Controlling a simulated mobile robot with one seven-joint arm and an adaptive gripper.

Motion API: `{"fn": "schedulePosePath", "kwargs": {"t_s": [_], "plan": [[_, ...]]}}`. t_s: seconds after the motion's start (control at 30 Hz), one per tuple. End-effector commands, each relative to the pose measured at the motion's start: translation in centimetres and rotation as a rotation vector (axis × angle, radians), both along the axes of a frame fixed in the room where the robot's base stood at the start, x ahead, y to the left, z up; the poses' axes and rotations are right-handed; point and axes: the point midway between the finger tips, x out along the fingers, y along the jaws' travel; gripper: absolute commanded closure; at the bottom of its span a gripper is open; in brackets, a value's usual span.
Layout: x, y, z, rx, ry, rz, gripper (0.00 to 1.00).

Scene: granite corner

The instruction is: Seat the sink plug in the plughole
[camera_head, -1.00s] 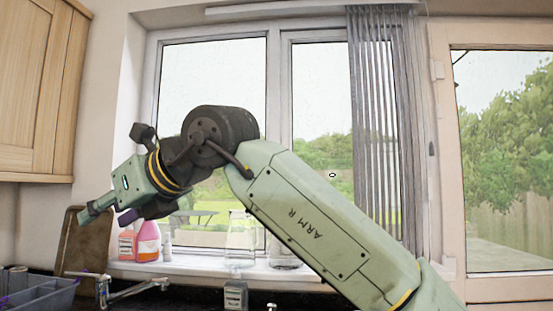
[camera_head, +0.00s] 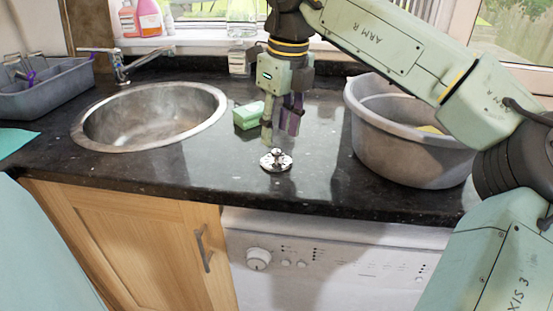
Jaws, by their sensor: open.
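The sink plug (camera_head: 276,161) is a small round metal disc with a raised middle. It lies on the dark granite worktop, right of the sink. My gripper (camera_head: 281,138) points down just above and behind the plug, fingers open, with nothing seen between them. I cannot tell whether a fingertip touches the plug. The round steel sink (camera_head: 150,118) is set into the worktop at the left. Its plughole is not clearly visible in the shaded bowl.
A green sponge (camera_head: 248,116) lies between sink and gripper. A grey washing-up bowl (camera_head: 410,135) stands close on the right. A tap (camera_head: 120,68) rises behind the sink, and a grey rack (camera_head: 38,92) stands at far left. Bottles (camera_head: 148,18) line the sill.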

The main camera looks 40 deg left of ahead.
Motion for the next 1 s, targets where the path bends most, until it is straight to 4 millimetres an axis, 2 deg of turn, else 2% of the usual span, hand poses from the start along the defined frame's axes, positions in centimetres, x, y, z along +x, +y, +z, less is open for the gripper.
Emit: {"fn": "schedulePosePath", "kwargs": {"t_s": [0.3,0.6,1.0], "plan": [[0.0,0.5,-4.3,-0.001,0.001,0.001,0.58],[0.0,0.6,-4.8,0.001,-0.001,0.000,0.58],[0.0,0.6,-4.8,0.001,0.000,0.001,0.85]]}}
